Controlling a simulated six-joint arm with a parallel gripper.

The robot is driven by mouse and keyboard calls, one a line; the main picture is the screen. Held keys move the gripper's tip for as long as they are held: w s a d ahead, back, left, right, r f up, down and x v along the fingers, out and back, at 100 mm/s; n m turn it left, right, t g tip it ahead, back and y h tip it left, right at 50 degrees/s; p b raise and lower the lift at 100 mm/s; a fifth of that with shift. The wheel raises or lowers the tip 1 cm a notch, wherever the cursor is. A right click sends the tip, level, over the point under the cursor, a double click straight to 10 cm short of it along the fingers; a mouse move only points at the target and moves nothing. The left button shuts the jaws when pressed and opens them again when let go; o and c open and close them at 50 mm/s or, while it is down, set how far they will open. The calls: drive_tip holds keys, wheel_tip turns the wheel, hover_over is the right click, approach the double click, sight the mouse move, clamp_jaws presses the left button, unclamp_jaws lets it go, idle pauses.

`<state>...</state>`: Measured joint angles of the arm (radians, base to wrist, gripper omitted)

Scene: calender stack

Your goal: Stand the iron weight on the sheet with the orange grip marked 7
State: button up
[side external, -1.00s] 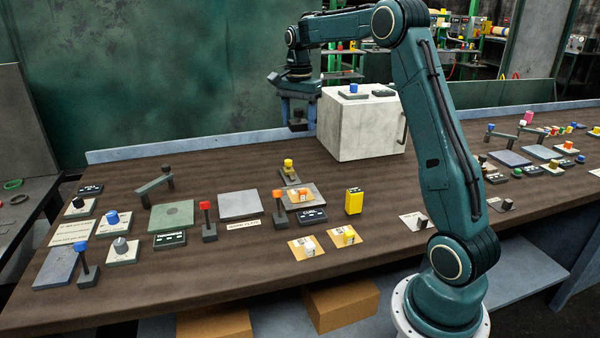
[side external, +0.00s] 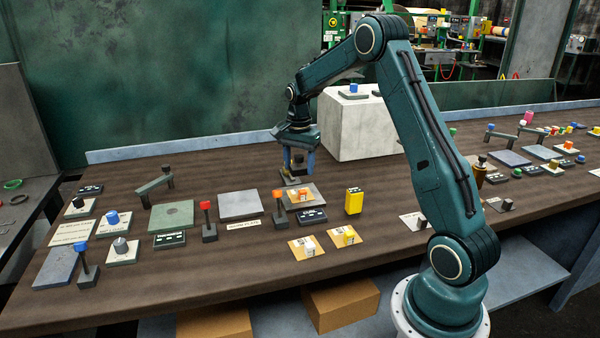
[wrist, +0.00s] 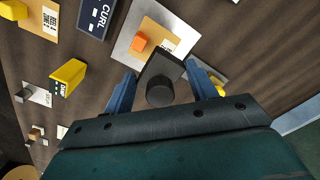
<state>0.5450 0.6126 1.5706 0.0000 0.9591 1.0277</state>
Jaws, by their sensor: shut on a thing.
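My gripper (side external: 296,163) is shut on the iron weight, a dark block with a round knob that shows between the fingers in the wrist view (wrist: 160,72). In the side view the fingers mostly hide it. A pale square plate (side external: 316,189) lies just in front of the gripper, bearing a tan labelled sheet with an orange grip (side external: 299,193). In the wrist view the orange grip (wrist: 138,42) is just beyond the weight, whose far end overlaps the plate's picture edge. I cannot tell the height of the weight above it. No number is readable on the grip.
A yellow-topped piece (wrist: 219,86) is partly hidden by a finger. A dark CURL box (side external: 312,215), an orange-topped post (side external: 278,202), a yellow box (side external: 354,201) and two tan cards (side external: 304,250) stand close. A pale block (side external: 360,135) rises behind at the right.

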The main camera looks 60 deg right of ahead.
sight(299, 155)
drive_tip(key=shift+f, duration=3.25)
drive_tip(key=shift+f, duration=0.1)
drive_tip(key=o, duration=1.3)
drive_tip(key=shift+o, duration=0.2)
wheel_tip(299, 155, up, 11)
drive_tip(key=shift+f, duration=0.1)
drive_tip(key=shift+r, duration=0.7)
